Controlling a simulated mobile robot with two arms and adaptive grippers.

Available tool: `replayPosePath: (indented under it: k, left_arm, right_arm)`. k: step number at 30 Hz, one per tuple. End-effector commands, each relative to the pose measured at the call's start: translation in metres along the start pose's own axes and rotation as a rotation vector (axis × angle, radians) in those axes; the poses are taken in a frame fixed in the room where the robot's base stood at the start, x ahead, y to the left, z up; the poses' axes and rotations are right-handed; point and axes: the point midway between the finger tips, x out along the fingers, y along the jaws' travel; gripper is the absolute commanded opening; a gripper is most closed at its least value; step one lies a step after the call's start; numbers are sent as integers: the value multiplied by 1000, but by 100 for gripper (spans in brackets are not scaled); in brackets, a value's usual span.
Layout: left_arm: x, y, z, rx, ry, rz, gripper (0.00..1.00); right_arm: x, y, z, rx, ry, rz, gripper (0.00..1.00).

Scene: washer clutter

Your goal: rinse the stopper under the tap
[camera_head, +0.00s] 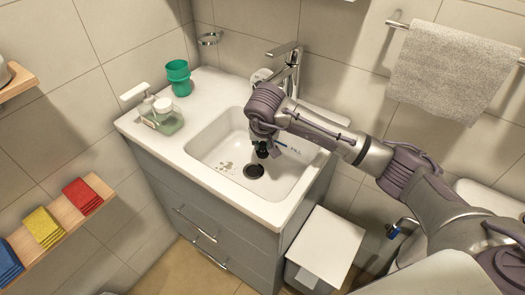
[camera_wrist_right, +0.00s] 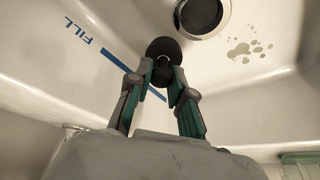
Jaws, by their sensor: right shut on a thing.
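A dark round stopper (camera_wrist_right: 163,48) is between the fingertips of my right gripper (camera_wrist_right: 161,72), which is shut on it. In the head view, my right gripper (camera_head: 262,148) hangs inside the white sink (camera_head: 215,152), and the stopper is small and dark there. The stopper is above the basin, beside the round drain hole (camera_head: 254,171), which also shows in the right wrist view (camera_wrist_right: 202,14). The chrome tap (camera_head: 290,66) stands behind the sink, partly hidden by my right arm. No water stream is visible. My left gripper is not in view.
Brownish spots (camera_head: 226,167) lie on the basin floor left of the drain. A blue line marked FILL (camera_wrist_right: 130,70) runs on the basin wall. A soap bottle (camera_head: 160,113) and a green cup (camera_head: 178,77) stand on the counter's left. A white-lidded bin (camera_head: 325,243) stands right of the cabinet.

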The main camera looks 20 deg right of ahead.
Motion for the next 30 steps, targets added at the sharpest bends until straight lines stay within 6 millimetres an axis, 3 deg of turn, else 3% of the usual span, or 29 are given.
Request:
replayPosePath:
  k: [8, 30]
  left_arm:
    - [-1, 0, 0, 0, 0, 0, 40]
    - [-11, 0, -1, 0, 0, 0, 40]
  right_arm:
    - [-2, -2, 3, -2, 0, 0, 0]
    - [-23, -23, 54, -2, 0, 0, 0]
